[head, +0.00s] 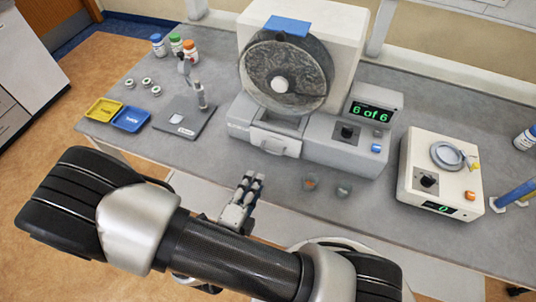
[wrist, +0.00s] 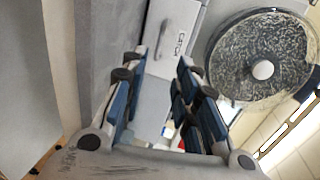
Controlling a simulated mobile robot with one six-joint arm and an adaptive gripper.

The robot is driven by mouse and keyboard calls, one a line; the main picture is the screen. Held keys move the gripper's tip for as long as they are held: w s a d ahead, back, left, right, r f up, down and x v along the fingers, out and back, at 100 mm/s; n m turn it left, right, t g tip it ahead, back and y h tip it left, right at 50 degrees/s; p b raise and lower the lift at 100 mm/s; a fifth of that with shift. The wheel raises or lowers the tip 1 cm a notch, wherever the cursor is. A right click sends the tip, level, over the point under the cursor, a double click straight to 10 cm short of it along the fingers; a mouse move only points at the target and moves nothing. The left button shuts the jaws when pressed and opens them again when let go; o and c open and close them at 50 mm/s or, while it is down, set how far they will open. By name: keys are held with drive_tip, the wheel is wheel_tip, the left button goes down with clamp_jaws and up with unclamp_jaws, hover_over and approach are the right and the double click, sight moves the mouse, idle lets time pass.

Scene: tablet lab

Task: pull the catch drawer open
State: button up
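The grey catch drawer (head: 262,138) sits below the drum in the front of the white drum machine (head: 345,30). Its bowed handle (head: 277,150) faces me, and the drawer front looks about level with the machine's base. In the wrist view the drawer front (wrist: 168,22) shows beyond the fingertips, with its handle (wrist: 180,42) near them. My gripper (head: 254,178) is over the bench's front part, short of the handle and apart from it. In the wrist view my gripper (wrist: 163,65) has its blue-padded fingers spread, with nothing between them.
The drum (head: 285,75) stands above the drawer, beside a display reading "6 of 6" (head: 372,110). A balance-like stand (head: 190,115) and yellow and blue trays (head: 130,119) are left. A white tester (head: 440,175) stands right.

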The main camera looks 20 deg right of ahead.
drive_tip(key=b, duration=0.2)
approach(276, 143)
drive_tip(key=w+d, duration=0.1)
drive_tip(key=w+f, duration=0.1)
drive_tip(key=w, duration=0.1)
drive_tip(key=w+d+f, duration=0.1)
drive_tip(key=shift+w+d+f, duration=0.25)
drive_tip(key=shift+w+d, duration=0.05)
drive_tip(key=shift+d, duration=0.05)
drive_tip(key=shift+c, duration=0.5)
clamp_jaws()
